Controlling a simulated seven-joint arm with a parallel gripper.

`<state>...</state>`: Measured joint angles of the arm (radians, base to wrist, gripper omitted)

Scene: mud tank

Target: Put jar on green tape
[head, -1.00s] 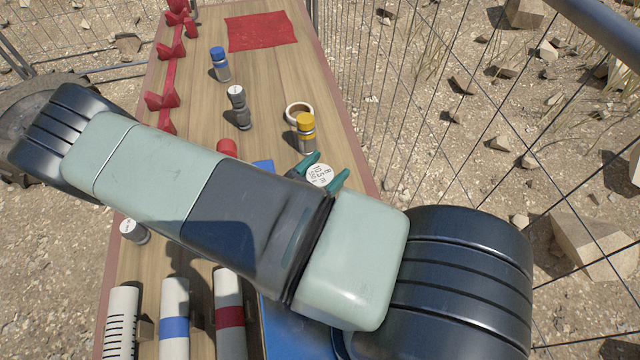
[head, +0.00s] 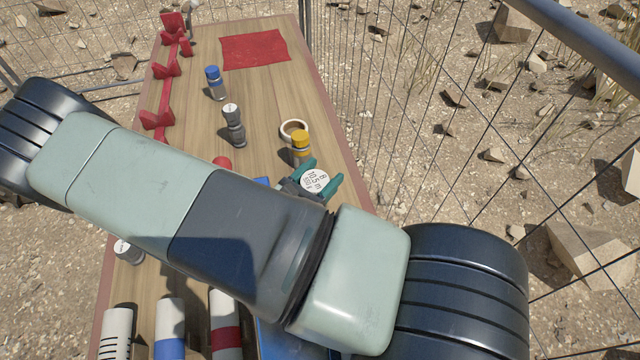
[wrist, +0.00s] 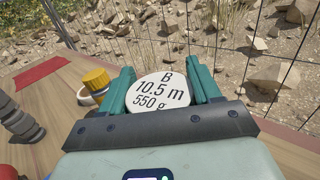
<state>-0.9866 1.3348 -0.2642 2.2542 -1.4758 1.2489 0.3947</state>
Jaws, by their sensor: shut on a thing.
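My gripper (head: 318,181) has teal fingers and is shut on a jar with a round white lid (head: 313,182). In the wrist view the lid (wrist: 160,92) reads "B 10.5 m 550 g" and sits between the two fingers. The jar's body is hidden below the lid, so I cannot tell whether it touches the table. I see no green tape in either view; my arm covers much of the table.
A red cloth (head: 254,49) lies at the far end. Red brackets (head: 165,68) line the left edge. A wire fence runs along the right.

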